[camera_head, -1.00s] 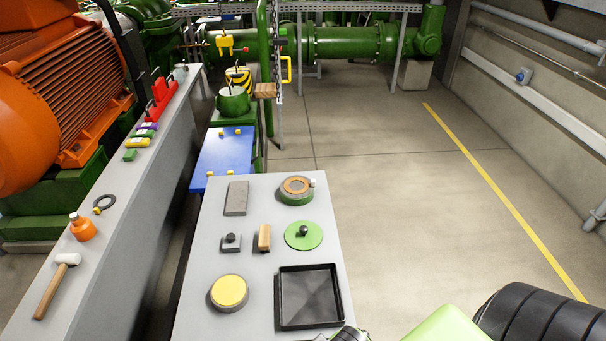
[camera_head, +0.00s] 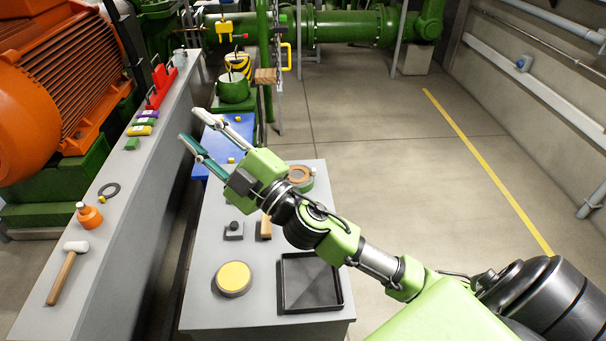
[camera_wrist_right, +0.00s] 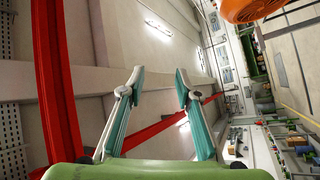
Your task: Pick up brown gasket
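The brown gasket (camera_head: 299,174) is a flat ring lying on a round green part (camera_head: 306,183) at the far right of the grey table (camera_head: 205,290). My right arm crosses in front and hides part of the green part. My right gripper (camera_head: 203,125) is open and empty, raised above the table, with its fingers pointing to the far left, beyond the gasket. In the right wrist view its two fingers (camera_wrist_right: 160,77) are spread with nothing between them. The gasket cannot be made out there. My left gripper is not in view.
On the table are a yellow-topped disc (camera_head: 233,278), a black tray (camera_head: 311,283), a small grey block with a black knob (camera_head: 233,230) and a wooden block (camera_head: 265,229).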

